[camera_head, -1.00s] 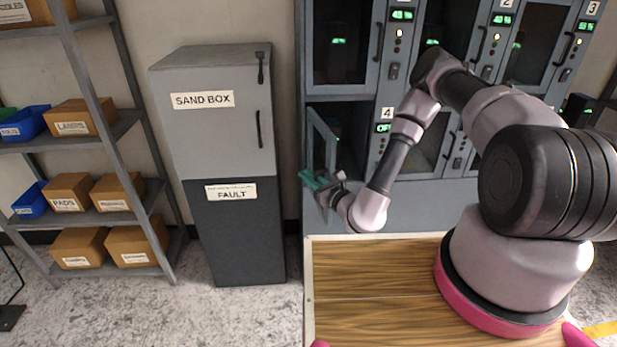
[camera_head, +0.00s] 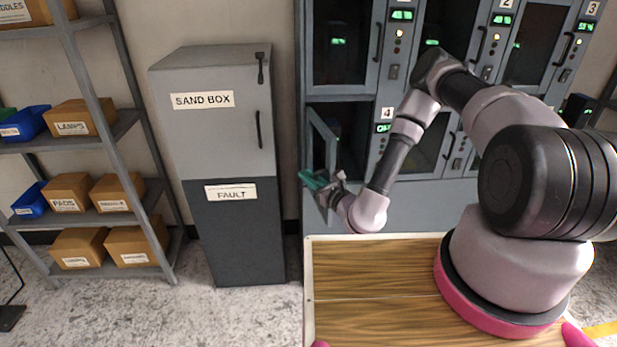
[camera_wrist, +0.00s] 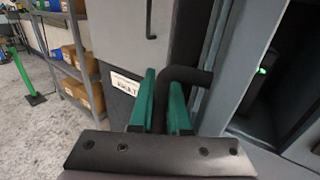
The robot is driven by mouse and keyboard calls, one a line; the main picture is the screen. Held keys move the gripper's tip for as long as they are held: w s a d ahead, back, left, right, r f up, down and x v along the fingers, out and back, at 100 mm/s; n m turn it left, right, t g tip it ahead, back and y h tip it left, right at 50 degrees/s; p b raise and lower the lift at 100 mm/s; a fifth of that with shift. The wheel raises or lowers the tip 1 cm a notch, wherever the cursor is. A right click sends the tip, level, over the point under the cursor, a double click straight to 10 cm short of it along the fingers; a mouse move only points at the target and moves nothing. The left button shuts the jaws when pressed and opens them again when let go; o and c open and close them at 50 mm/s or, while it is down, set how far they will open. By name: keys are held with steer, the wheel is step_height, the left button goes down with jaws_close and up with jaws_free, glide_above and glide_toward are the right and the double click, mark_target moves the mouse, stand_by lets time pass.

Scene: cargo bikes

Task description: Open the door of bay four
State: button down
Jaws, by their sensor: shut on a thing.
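The door of bay four (camera_head: 322,142) stands swung outward from the locker, hinged on the left side of its opening. The bay's number plate "4" (camera_head: 387,114) and a green-lit display (camera_head: 384,128) are to the right of the opening. My gripper (camera_head: 314,181) is at the door's free edge. In the wrist view its green fingers (camera_wrist: 160,100) are closed around the black door handle (camera_wrist: 187,75). The open bay interior (camera_head: 352,125) is dark; in the wrist view a small green light (camera_wrist: 262,70) shows inside a dark space at right.
A grey cabinet marked "SAND BOX" and "FAULT" (camera_head: 235,240) stands left of the open door, with a narrow gap. A shelf rack (camera_head: 95,90) with boxes and blue bins is farther left. My wooden-topped base (camera_head: 380,285) is in front of the lockers.

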steer(key=shift+w+r, duration=0.1)
steer(key=shift+w, duration=0.15)
steer(key=c, duration=1.2)
jaws_free()
steer(key=shift+o, duration=0.2)
steer(key=shift+s, duration=0.1)
steer(key=v, duration=1.1)
